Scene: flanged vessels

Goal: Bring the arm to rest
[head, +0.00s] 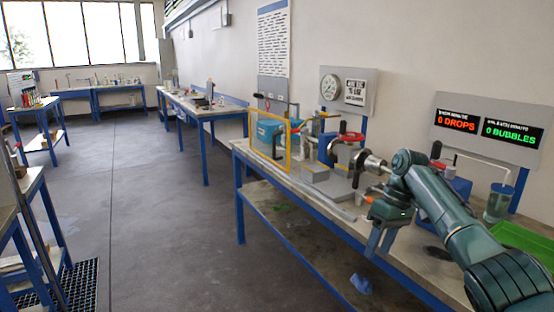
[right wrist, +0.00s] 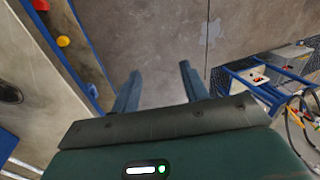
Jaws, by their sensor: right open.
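My right arm (head: 450,215) reaches in from the lower right of the head view, over the front part of the right-hand bench. My right gripper (head: 380,242) points down near the front edge of this bench. In the right wrist view its two fingers (right wrist: 160,86) stand apart with only floor showing between them, so it is open and empty. It appears to touch nothing. My left gripper is not in view.
The right-hand bench (head: 322,203) carries a flanged vessel assembly (head: 345,158), a yellow frame (head: 283,148) and a green tray (head: 525,242). Displays (head: 488,130) on the wall read 0 drops and 0 bubbles. The grey floor (head: 150,200) left of the bench is clear.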

